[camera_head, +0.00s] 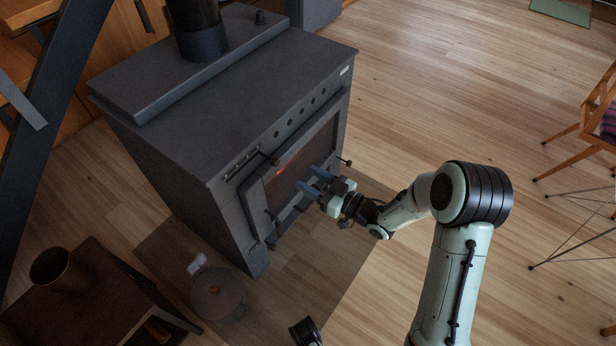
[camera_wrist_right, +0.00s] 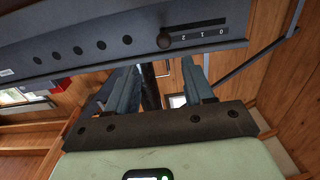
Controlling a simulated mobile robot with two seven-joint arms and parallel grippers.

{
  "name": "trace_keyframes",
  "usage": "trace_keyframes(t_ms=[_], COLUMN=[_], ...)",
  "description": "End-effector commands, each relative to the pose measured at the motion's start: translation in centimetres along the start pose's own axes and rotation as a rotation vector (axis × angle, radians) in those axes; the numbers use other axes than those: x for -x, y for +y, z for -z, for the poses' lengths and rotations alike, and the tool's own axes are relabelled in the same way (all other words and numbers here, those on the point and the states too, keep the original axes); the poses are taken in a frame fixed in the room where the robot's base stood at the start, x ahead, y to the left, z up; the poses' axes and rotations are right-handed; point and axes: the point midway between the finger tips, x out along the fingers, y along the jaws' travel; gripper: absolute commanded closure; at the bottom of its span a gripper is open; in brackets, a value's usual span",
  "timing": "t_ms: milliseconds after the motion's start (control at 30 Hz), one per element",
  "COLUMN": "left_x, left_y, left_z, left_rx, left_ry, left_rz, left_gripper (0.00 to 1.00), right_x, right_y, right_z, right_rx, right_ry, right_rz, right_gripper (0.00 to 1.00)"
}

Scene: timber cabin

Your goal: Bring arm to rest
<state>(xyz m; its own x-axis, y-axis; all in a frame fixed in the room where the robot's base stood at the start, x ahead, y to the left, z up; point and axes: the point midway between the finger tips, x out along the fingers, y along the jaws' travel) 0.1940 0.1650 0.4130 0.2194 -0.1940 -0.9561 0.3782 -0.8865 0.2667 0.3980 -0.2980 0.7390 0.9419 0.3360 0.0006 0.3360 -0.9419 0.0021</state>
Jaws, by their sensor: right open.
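My right arm reaches in from the bottom right in the head view. Its gripper (camera_head: 310,180) is open and empty, its two blue fingers in front of the glass door of the dark stove (camera_head: 240,110). I cannot tell whether the fingers touch the door. In the right wrist view the two parted fingers (camera_wrist_right: 160,88) show below the stove's front panel (camera_wrist_right: 120,40), which has a row of holes and a round knob (camera_wrist_right: 164,41). My left gripper is not in view; a dark round part at the bottom edge of the head view is unclear.
A low dark table (camera_head: 95,290) with a brass-coloured pot (camera_head: 58,270) stands at the lower left. A round lidded container (camera_head: 218,295) stands near the stove's base. A wooden chair (camera_head: 590,130) is at the right edge. The plank floor (camera_head: 450,90) between stove and chair is clear.

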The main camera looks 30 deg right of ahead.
Motion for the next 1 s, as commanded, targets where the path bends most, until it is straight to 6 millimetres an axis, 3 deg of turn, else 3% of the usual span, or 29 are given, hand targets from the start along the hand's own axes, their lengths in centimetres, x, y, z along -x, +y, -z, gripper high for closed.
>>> trace_keyframes(t_ms=[367,467,567,667,767,900,1000], left_x=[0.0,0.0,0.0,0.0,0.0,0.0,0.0], left_y=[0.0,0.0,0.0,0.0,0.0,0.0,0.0], left_z=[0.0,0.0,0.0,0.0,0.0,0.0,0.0], left_rx=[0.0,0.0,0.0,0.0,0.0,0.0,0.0], left_ry=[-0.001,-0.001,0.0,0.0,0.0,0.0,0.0], left_rz=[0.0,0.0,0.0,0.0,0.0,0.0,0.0], left_gripper=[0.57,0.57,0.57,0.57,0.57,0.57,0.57], right_x=[-0.1,-0.3,-0.5,0.2,2.3,7.2,11.8], right_y=[0.0,-0.2,-0.9,-2.8,-6.0,-12.0,-16.9], right_z=[-0.1,-1.8,-6.3,-13.0,-19.7,-27.2,-31.0], right_rx=[-0.003,-0.041,-0.136,-0.272,-0.408,-0.572,-0.677], right_ry=[-0.003,-0.044,-0.157,-0.348,-0.57,-0.892,-1.128], right_rz=[-0.001,-0.026,-0.092,-0.178,-0.252,-0.331,-0.376], right_gripper=[0.48,0.48,0.48,0.48,0.48,0.48,0.48])
